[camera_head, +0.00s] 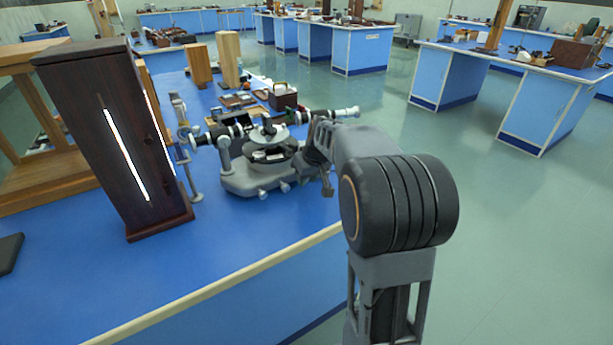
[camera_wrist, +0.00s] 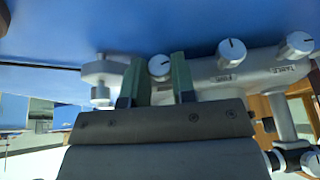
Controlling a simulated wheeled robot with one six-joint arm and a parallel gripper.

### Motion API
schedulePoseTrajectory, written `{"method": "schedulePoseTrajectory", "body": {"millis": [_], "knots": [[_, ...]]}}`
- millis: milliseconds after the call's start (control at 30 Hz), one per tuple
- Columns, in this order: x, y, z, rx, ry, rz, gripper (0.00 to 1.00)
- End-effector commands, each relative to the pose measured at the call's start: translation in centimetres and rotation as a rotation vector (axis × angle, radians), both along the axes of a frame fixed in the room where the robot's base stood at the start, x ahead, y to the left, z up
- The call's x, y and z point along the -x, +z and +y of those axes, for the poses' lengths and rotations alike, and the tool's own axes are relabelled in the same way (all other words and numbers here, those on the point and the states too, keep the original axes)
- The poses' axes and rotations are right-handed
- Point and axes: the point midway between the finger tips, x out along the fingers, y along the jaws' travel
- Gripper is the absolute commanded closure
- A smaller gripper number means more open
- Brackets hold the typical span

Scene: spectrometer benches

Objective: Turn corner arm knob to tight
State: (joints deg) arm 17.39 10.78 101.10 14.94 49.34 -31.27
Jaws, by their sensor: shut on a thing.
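The spectrometer's grey base (camera_head: 240,182) stands on the blue bench, with several small knobs along its front edge. In the wrist view, a round pale knob (camera_wrist: 160,68) with a dark pointer line sits between the two green fingers of my gripper (camera_wrist: 159,72), and the fingers are shut on it. Its label is hidden behind my gripper. Beside it are a knob (camera_wrist: 231,50) marked FINE and a knob (camera_wrist: 297,44) marked TABLE. In the head view my arm reaches to the right side of the spectrometer, and the fingertips are hard to make out.
A tall dark lamp housing (camera_head: 117,140) with a bright slit stands left of the spectrometer. A pale levelling foot or stem (camera_wrist: 102,80) lies close left of my fingers. Wooden blocks (camera_head: 229,60) and a small case (camera_head: 284,98) stand behind. The bench front (camera_head: 230,250) is clear.

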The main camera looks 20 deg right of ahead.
Motion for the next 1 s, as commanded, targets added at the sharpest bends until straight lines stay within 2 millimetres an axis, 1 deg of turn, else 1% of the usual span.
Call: {"method": "schedulePoseTrajectory", "body": {"millis": [200,300,600,633,900,1000], "knots": [[0.02,-0.03,-0.38,-0.172,-0.004,0.024,0.99],[0.01,-0.07,-0.40,-0.219,-0.002,0.027,0.99],[0.00,-0.08,-0.36,-0.229,0.000,0.026,0.99],[-0.01,-0.07,-0.36,-0.229,0.000,0.026,0.74],[-0.01,-0.05,-0.36,-0.228,0.000,0.026,0.50],[-0.02,-0.05,-0.36,-0.228,0.001,0.026,0.50]]}}
